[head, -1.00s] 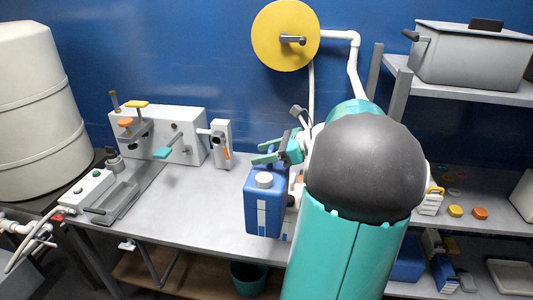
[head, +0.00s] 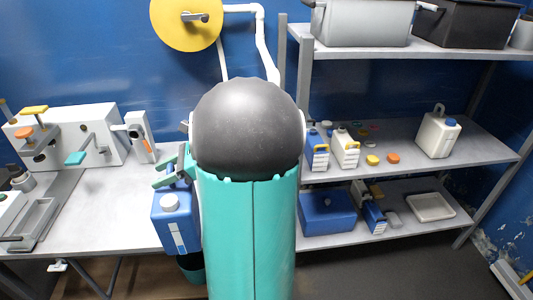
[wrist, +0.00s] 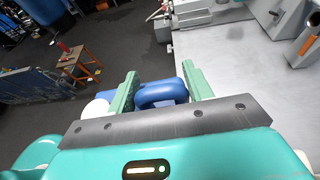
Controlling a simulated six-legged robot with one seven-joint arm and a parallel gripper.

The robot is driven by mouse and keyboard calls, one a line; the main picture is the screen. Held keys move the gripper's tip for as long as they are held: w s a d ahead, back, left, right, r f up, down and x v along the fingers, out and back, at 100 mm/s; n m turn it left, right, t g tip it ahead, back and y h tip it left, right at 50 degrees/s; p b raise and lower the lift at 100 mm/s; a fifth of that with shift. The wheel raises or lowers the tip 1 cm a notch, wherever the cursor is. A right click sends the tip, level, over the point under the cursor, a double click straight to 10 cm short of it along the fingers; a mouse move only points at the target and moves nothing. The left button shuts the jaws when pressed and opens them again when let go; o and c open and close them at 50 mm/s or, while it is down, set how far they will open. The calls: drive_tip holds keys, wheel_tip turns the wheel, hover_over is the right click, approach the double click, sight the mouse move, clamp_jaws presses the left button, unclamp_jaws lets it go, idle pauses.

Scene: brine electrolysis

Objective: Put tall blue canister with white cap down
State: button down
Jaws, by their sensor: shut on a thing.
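The tall blue canister (head: 176,232) with its white cap (head: 170,202) and a pale label stripe hangs upright in the head view, left of my arm. My gripper (head: 170,170) is above it, shut on its handle. In the wrist view the blue handle (wrist: 161,94) lies between the two green fingers, with part of the white cap showing at left. The canister overlaps the front edge of the grey workbench (head: 110,215) in the head view. Its underside and any gap to the bench are not clear. My arm hides its right side.
A shelf rack (head: 400,150) at right holds a blue jug (head: 316,150), a white jug (head: 345,148), a pale container (head: 437,135) and a blue bin (head: 328,212). The bench front is clear beside the lever apparatus (head: 80,140). In the wrist view a wooden stool (wrist: 80,60) stands on the floor.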

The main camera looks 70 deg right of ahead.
drive_tip(key=w+a+f+n+g+y, duration=0.1)
drive_tip(key=w+a+f, duration=0.3)
drive_tip(key=a+f, duration=0.5)
drive_tip(key=w+a+f+n+g+y, duration=0.1)
drive_tip(key=w+a+f, duration=0.3)
drive_tip(key=a+f, duration=0.6)
drive_tip(key=w+a+f+n+g+y, duration=0.1)
drive_tip(key=w+a+f+n+y, duration=0.1)
drive_tip(key=w+a+f, duration=0.3)
drive_tip(key=a+f, duration=0.4)
drive_tip(key=a, duration=0.1)
drive_tip(key=shift+a+f+n+g, duration=0.15)
drive_tip(key=shift+a+n+g, duration=0.15)
drive_tip(key=shift+a, duration=0.1)
